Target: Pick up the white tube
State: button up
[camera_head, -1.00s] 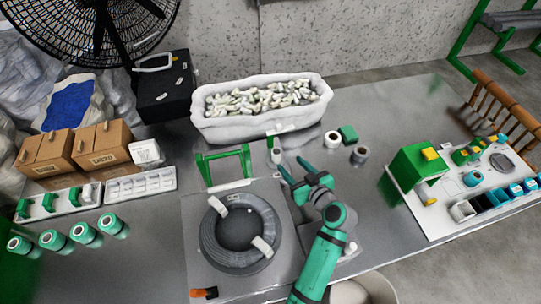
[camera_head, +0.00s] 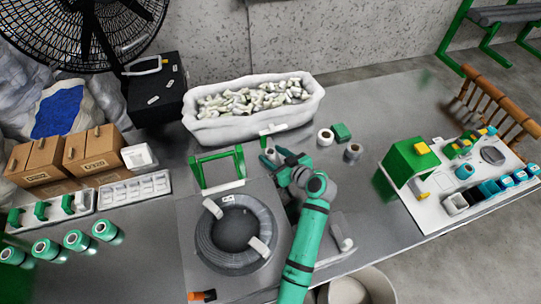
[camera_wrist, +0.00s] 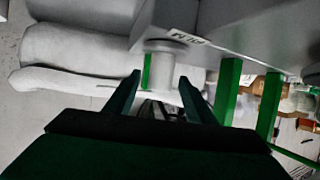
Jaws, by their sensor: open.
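A short white tube (camera_head: 270,155) is in front of the long white bin, just at the tips of my gripper (camera_head: 272,159). In the wrist view the white tube (camera_wrist: 164,67) is just ahead of and roughly between my open fingertips, with a green strip at its left side. My gripper (camera_wrist: 160,87) is open, with nothing held between its fingers. Whether a finger touches the tube cannot be told. The tube's lower part is partly hidden by the gripper in the head view.
The white bin (camera_head: 226,129) of pale pieces stands behind. A green frame (camera_head: 218,166) stands left of my gripper, and a grey cable coil (camera_head: 205,248) lies in front of it. Small rolls (camera_head: 325,137) and a green block (camera_head: 341,132) are to the right.

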jog(key=shift+x, duration=1.05)
jog(key=c, duration=1.1)
